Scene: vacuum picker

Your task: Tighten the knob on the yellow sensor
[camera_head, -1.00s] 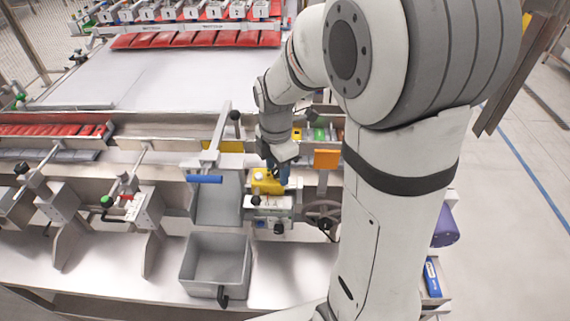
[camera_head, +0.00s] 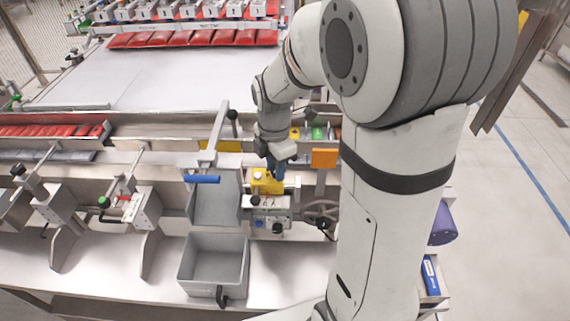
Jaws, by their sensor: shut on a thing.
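The yellow sensor (camera_head: 266,184) sits on a grey bracket (camera_head: 266,201) at the middle of the machine's front. Black knobs show on the bracket, one at its left (camera_head: 255,200) and one below (camera_head: 277,227). My gripper (camera_head: 278,174) points down at the sensor's right side, with its blue fingers close together. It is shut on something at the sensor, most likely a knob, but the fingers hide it. The view is too small to tell which part they hold.
A grey open bin (camera_head: 214,290) stands in front, left of the sensor. A blue-handled lever (camera_head: 203,179) rises at the left. An orange plate (camera_head: 324,158) and a handwheel (camera_head: 321,210) are close on the right. A purple object (camera_head: 443,228) is farther right.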

